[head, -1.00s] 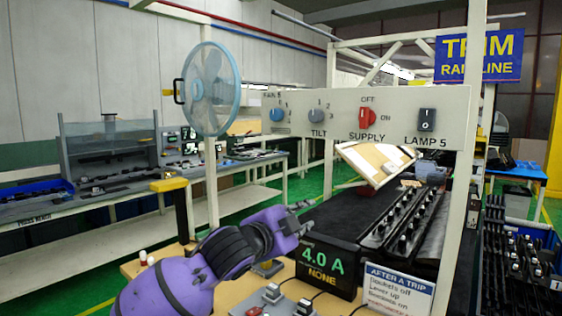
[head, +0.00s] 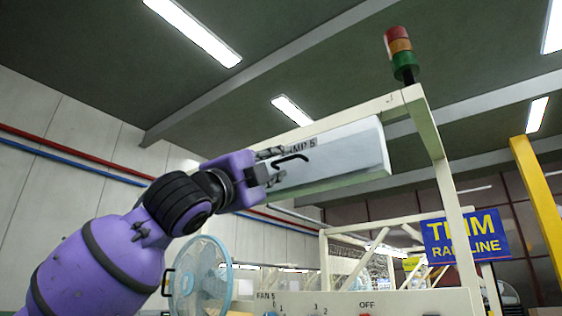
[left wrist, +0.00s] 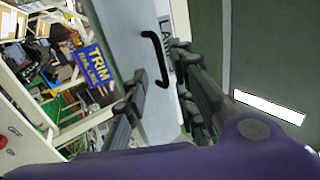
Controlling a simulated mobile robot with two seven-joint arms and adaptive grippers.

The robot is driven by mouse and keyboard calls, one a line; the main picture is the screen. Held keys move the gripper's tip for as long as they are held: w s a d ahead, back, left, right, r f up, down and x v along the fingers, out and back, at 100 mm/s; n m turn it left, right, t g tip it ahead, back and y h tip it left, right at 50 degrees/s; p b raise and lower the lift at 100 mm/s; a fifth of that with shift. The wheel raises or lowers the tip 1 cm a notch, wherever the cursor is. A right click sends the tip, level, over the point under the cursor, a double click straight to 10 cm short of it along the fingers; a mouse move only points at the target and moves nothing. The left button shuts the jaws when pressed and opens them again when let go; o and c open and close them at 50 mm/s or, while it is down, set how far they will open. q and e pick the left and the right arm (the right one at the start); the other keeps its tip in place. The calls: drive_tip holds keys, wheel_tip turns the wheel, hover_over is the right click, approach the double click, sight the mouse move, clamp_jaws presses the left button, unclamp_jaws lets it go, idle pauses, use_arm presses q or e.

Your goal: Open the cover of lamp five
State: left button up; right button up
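The lamp five housing (head: 345,158) is a long white box under the overhead beam, marked "LAMP 5", with a black bent handle (head: 292,159) near its left end. The housing's cover looks closed. My left gripper (head: 276,166) is raised at the handle's left end. In the left wrist view, its two dark fingers (left wrist: 158,68) are spread apart, with the black handle (left wrist: 156,57) seen between and ahead of them. I cannot tell whether a finger touches the handle. My right gripper is in neither view.
A cream frame post (head: 445,180) with a red, amber and green stack light (head: 401,54) stands right of the housing. A switch panel (head: 400,303) and a blue fan (head: 202,279) are below. A blue sign (head: 463,236) hangs at right.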

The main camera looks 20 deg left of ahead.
sight(284, 161)
use_arm(q)
drive_tip(key=shift+x, duration=2)
clamp_jaws()
